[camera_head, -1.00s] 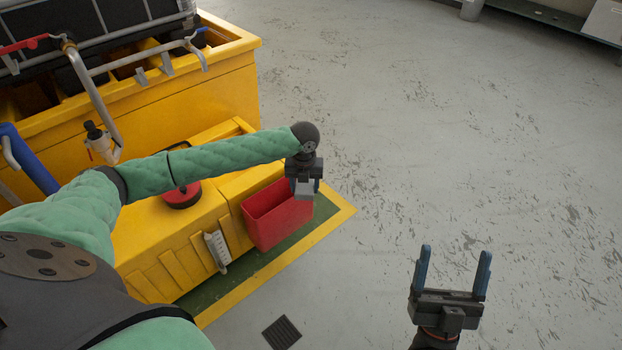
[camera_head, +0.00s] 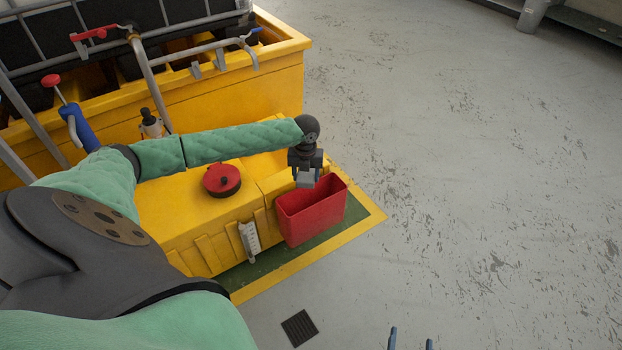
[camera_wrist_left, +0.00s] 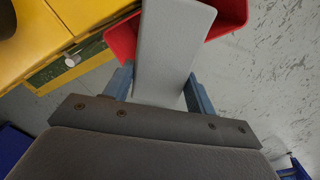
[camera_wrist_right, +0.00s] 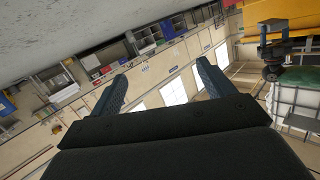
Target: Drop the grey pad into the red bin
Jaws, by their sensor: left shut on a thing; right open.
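The red bin (camera_head: 313,214) is an open-topped box beside the low yellow unit, on the green floor patch. My left gripper (camera_head: 306,178) is at the bin's back left edge, above its opening. It is shut on the grey pad (camera_head: 305,180), a pale block pointing down. In the left wrist view the grey pad (camera_wrist_left: 170,50) lies between the blue fingers, with the red bin (camera_wrist_left: 232,14) partly hidden behind it. My right gripper (camera_head: 411,340) shows only its fingertips at the bottom edge. In the right wrist view it is open and empty (camera_wrist_right: 160,85).
A yellow unit (camera_head: 190,235) with a red round cap (camera_head: 222,180) stands left of the bin. A larger yellow trough (camera_head: 240,95) with grey pipes is behind. A dark floor grate (camera_head: 299,328) lies in front. The grey floor to the right is clear.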

